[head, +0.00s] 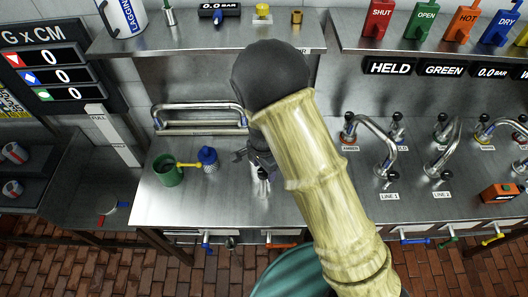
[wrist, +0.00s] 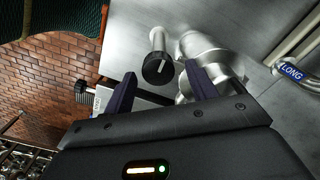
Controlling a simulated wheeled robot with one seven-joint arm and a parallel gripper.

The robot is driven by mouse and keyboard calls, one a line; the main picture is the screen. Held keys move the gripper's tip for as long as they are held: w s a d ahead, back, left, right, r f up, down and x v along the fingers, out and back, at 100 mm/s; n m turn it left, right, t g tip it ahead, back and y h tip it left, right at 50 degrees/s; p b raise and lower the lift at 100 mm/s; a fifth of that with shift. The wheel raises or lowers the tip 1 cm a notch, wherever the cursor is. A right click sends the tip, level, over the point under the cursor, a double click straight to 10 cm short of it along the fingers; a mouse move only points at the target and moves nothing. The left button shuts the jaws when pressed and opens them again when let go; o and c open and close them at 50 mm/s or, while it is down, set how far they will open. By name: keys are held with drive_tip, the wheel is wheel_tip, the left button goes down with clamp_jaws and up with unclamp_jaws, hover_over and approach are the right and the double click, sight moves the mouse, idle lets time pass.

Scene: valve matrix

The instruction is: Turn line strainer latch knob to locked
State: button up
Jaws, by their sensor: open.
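In the wrist view a round black knob (wrist: 157,68) with a white pointer line sits on the end of a silver stem. It is attached near a silver pipe body (wrist: 207,48), which looks like the line strainer. My gripper (wrist: 161,78) is open, its two dark fingers spread with the knob in view between their tips; I cannot tell how far the tips are from it. No finger visibly touches the knob. In the head view my arm hides most of the strainer, and my gripper (head: 255,157) shows only partly above the steel counter.
A second black knob (wrist: 82,88) and a partly covered white label (wrist: 98,103) lie left of the fingers. A rail tagged LONG (wrist: 291,71) is at the right.

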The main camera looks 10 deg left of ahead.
sight(263, 172)
wheel_tip(263, 172, up, 17)
drive_tip(key=b, duration=0.2)
drive_tip(key=shift+s+a+b, duration=0.2)
drive_tip(key=shift+a+b, duration=0.05)
drive_tip(key=shift+b, duration=0.15)
drive_tip(key=shift+f, duration=0.1)
drive_tip(key=n, duration=1.6)
drive_tip(key=shift+d, duration=0.2)
drive_tip(key=shift+p, duration=0.3)
wheel_tip(263, 172, down, 17)
drive_tip(key=p, duration=0.5)
drive_tip(key=shift+f, duration=0.2)
